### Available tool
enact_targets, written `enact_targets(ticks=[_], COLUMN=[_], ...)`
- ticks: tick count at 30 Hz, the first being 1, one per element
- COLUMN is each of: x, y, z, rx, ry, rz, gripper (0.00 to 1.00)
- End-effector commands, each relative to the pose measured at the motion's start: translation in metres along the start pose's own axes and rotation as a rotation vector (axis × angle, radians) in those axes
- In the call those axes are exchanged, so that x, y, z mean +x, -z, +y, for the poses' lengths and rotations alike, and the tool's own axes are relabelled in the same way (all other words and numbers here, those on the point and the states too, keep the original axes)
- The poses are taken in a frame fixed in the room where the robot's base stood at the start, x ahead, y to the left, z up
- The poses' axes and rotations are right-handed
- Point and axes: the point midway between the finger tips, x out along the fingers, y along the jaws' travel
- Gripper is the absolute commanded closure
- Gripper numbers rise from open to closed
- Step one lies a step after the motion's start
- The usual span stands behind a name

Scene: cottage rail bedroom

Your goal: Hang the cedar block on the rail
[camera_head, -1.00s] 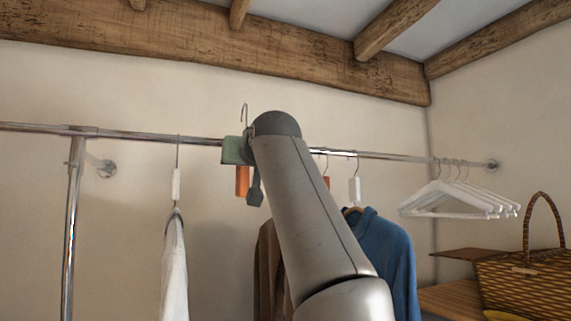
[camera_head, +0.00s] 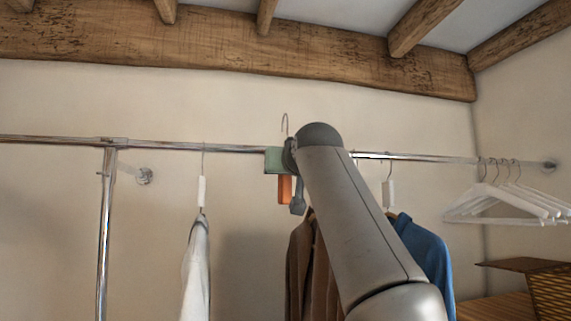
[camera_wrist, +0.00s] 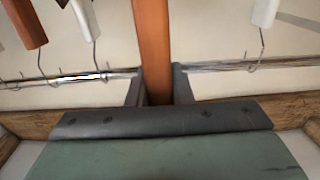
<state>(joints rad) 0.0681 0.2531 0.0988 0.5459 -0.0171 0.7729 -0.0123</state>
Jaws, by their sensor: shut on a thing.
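The orange cedar block (camera_head: 285,188) hangs below the green-grey body of my gripper in the head view, with its thin wire hook (camera_head: 285,122) rising above the line of the rail (camera_head: 240,148). My gripper (camera_head: 290,160) is shut on the block, in front of the rail. In the wrist view, the block (camera_wrist: 152,45) stands between the two dark fingers (camera_wrist: 158,88), and the rail (camera_wrist: 230,66) crosses behind. I cannot tell whether the hook touches the rail. My arm hides part of the rail to the right.
White tags hang on the rail at left (camera_head: 201,191) and right (camera_head: 388,193). A white garment (camera_head: 196,270), a brown one (camera_head: 303,265) and a blue one (camera_head: 425,258) hang below. Another orange block (camera_wrist: 26,22) shows in the wrist view. White hangers (camera_head: 510,203) and a basket (camera_head: 552,296) are at right.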

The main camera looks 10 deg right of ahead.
Motion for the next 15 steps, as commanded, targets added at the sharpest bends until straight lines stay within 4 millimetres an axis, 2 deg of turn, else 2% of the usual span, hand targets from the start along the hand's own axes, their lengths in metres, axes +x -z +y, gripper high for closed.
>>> enact_targets(ticks=[15], x=[0.036], y=[0.003], z=[0.0], rx=[0.0], ry=[0.0], rz=[0.0], gripper=[1.0])
